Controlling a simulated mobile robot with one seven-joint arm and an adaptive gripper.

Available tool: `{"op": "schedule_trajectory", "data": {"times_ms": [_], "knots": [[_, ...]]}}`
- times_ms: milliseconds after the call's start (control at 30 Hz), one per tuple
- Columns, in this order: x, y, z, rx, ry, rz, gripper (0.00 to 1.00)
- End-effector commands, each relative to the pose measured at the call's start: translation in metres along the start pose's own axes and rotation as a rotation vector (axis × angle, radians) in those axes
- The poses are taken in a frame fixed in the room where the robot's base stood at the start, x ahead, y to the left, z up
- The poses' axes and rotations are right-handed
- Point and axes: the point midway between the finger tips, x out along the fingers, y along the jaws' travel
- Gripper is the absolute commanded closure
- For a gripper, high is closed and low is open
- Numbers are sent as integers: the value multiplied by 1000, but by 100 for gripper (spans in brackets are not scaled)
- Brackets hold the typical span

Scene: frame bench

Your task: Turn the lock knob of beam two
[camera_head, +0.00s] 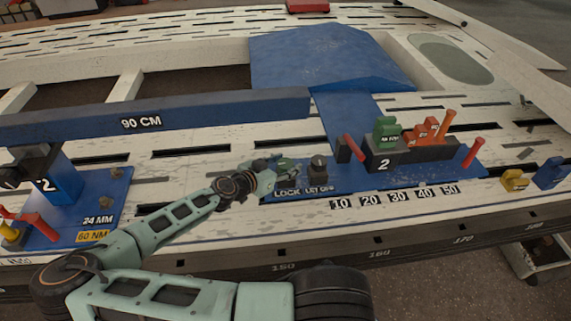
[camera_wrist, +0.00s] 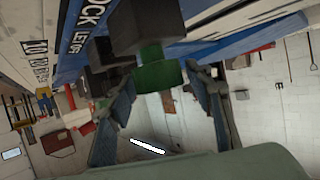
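The station of beam two has a blue plate with the words LOCK and LET OFF (camera_head: 303,190). In the wrist view, a green lock knob (camera_wrist: 158,75) stands out from a black block between my gripper's fingers (camera_wrist: 160,78). The two fingers are apart, one on each side of the knob; whether either touches it I cannot tell. In the head view, my gripper (camera_head: 280,168) is low over the plate at the LOCK lettering, left of a dark knob (camera_head: 318,167). It largely hides the green knob there.
Right of the dark knob stands a black block marked 2 (camera_head: 384,165), with green and orange pieces and red handles. A blue 90 CM beam (camera_head: 200,117) spans behind my arm on the left. Yellow (camera_head: 514,181) and blue (camera_head: 550,173) pieces stand at the right.

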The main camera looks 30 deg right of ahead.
Motion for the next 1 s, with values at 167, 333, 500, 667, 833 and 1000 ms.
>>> {"op": "schedule_trajectory", "data": {"times_ms": [167,333,500,667,833,1000], "knots": [[0,0,0,0,0,0,75],[0,0,0,0,0,0,88],[0,1,-1,-4,0,-10,88],[-1,2,-2,-18,-1,-45,88],[-1,2,-4,-47,-2,-117,88],[-1,4,-5,-88,-2,-214,88]]}}
